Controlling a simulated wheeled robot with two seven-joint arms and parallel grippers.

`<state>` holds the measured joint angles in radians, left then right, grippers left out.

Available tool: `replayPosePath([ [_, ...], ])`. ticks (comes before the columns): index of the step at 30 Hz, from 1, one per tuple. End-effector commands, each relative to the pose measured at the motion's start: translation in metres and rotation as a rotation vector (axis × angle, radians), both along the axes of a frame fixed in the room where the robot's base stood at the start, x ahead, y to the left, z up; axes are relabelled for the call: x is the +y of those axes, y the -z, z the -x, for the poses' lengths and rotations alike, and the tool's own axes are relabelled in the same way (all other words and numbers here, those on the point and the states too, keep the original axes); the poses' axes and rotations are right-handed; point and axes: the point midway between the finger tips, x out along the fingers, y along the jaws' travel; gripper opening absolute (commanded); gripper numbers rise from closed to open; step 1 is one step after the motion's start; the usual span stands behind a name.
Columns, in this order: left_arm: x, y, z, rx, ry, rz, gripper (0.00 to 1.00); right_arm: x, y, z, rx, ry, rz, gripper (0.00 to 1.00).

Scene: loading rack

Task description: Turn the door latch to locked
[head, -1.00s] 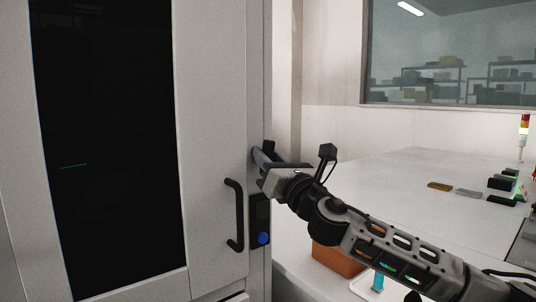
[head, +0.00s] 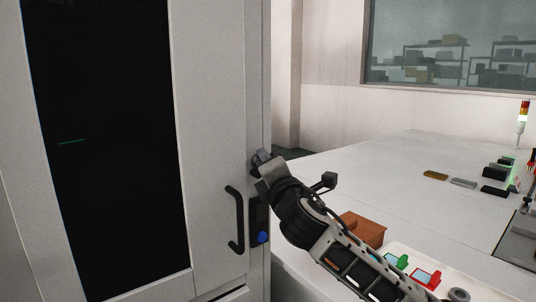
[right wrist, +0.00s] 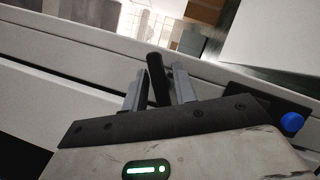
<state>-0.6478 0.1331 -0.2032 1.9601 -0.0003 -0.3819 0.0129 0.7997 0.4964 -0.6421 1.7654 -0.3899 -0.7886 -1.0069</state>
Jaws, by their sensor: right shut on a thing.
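The door latch (right wrist: 157,80) is a black bar on the cabinet front. In the right wrist view it stands between the two grey fingers of my right gripper (right wrist: 158,88), tilted slightly from upright. The right gripper also shows in the head view (head: 261,160), at the right edge of the cabinet door (head: 211,110), shut on the latch. There the gripper hides most of the latch. My left gripper is not in view.
A black door handle (head: 236,220) and a dark panel with a blue button (head: 262,237) sit just below the gripper. A white table (head: 400,180) stands right, with a brown box (head: 363,229) near my arm and small parts farther back.

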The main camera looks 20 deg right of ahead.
Motion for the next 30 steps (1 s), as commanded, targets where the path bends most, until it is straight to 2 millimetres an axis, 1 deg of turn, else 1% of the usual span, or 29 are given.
replayPosePath([
  [6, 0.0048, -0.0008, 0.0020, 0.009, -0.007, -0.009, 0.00, 0.0011, 0.0013, 0.0002, 0.066, -0.002, -0.177, 0.05],
  [15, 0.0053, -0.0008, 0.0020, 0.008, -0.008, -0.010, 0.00, 0.0004, 0.0028, 0.0001, 0.127, -0.001, -0.345, 0.05],
  [22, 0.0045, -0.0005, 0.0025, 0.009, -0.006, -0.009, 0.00, 0.0007, 0.0032, 0.0000, 0.151, -0.001, -0.407, 0.05],
  [30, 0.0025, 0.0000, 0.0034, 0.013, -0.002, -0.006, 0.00, 0.0005, 0.0035, 0.0000, 0.157, -0.001, -0.422, 0.05],
])
